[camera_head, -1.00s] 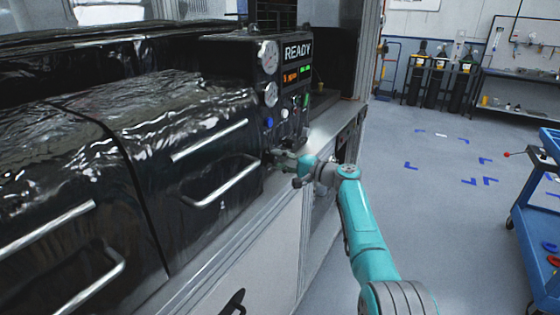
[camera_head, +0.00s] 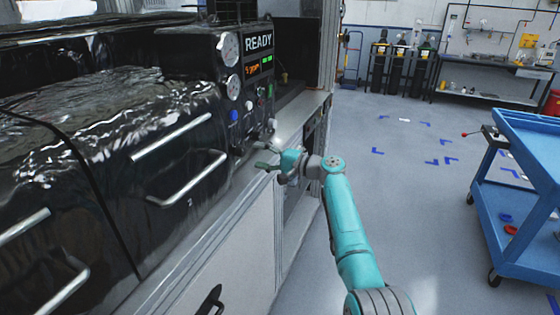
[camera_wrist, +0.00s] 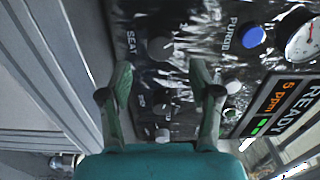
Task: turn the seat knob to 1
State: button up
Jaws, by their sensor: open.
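The seat knob (camera_wrist: 160,48) is a dark grey round knob beside the printed SEAT label in the wrist view. Its pointer setting is too small and dark to read. My gripper (camera_wrist: 160,66) is open, with one green finger to each side of the knob's position in the picture. No contact with the knob shows. In the head view, my gripper (camera_head: 266,158) is in front of the lower part of the black control panel (camera_head: 222,110). I cannot clearly pick out the seat knob there.
A blue PURGE button (camera_wrist: 254,37), a gauge (camera_wrist: 303,41) and a READY display (camera_wrist: 285,95) are on the same panel. More small knobs (camera_wrist: 162,134) sit nearby. Metal door handles (camera_head: 190,180) stick out left of my gripper. A blue cart (camera_head: 520,185) stands right; floor between is clear.

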jog(key=v, duration=0.7)
jog(key=shift+a, duration=0.1)
